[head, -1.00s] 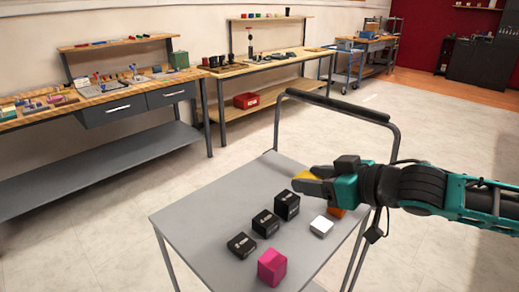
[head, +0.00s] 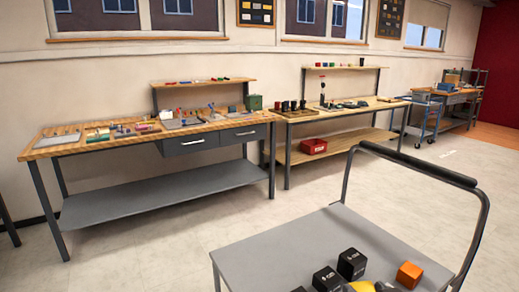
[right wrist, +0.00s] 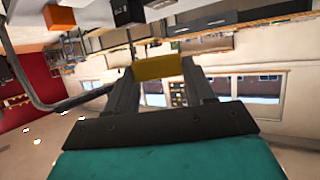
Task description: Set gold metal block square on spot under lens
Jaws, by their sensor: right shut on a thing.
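The gold metal block (right wrist: 158,67) is clamped between the fingertips of my right gripper (right wrist: 160,80) in the right wrist view. In the head view, only a yellow bit of the block (head: 362,286) and a dark part of the right gripper (head: 383,287) show at the bottom edge, over the grey cart. A small dark upright stand (head: 322,92) is on the further wooden bench; I cannot tell whether it carries the lens, and no spot is discernible. My left gripper is not in view.
The grey cart (head: 290,250) with its black handle (head: 415,163) carries black boxes (head: 351,263) and an orange block (head: 409,275). The nearer bench (head: 60,143) with drawers holds tools. A red bin (head: 313,146) is on the further bench's lower shelf. Floor between cart and benches is clear.

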